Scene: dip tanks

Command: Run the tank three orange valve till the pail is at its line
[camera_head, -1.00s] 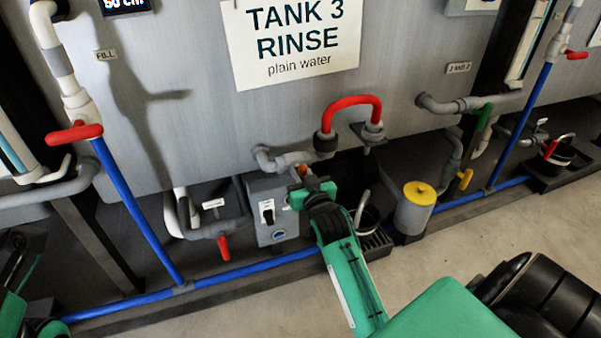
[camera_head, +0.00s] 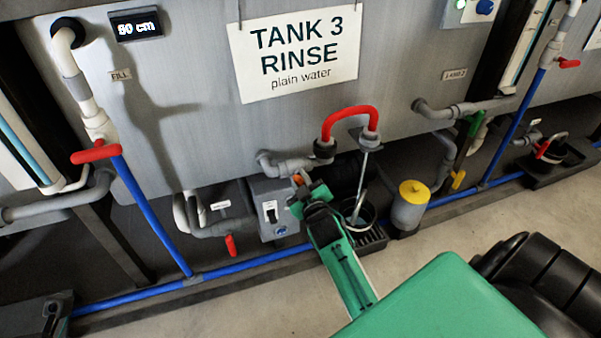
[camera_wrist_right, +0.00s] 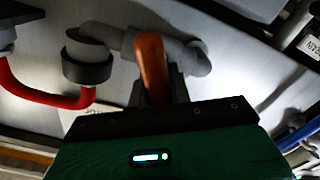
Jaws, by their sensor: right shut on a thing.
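The orange valve handle (camera_head: 297,180) is on the grey pipe low on tank three, and it shows large in the right wrist view (camera_wrist_right: 152,62). My right gripper (camera_head: 307,190) is shut on it; its jaws close around the handle's near end in the right wrist view (camera_wrist_right: 156,92). The pail (camera_head: 369,214) stands on a dark grated stand right of my gripper, partly hidden by my arm. A thin pale stream (camera_head: 361,185) runs from the red hose's right end into the pail. The pail's line and water level cannot be made out. My left gripper is not in view.
The red curved hose (camera_head: 350,112) arches above the pail. A grey switch box (camera_head: 272,214) is left of my gripper. A yellow-capped grey canister (camera_head: 409,208) stands right of the pail. A blue pipe (camera_head: 245,264) runs along the floor edge; open floor lies in front.

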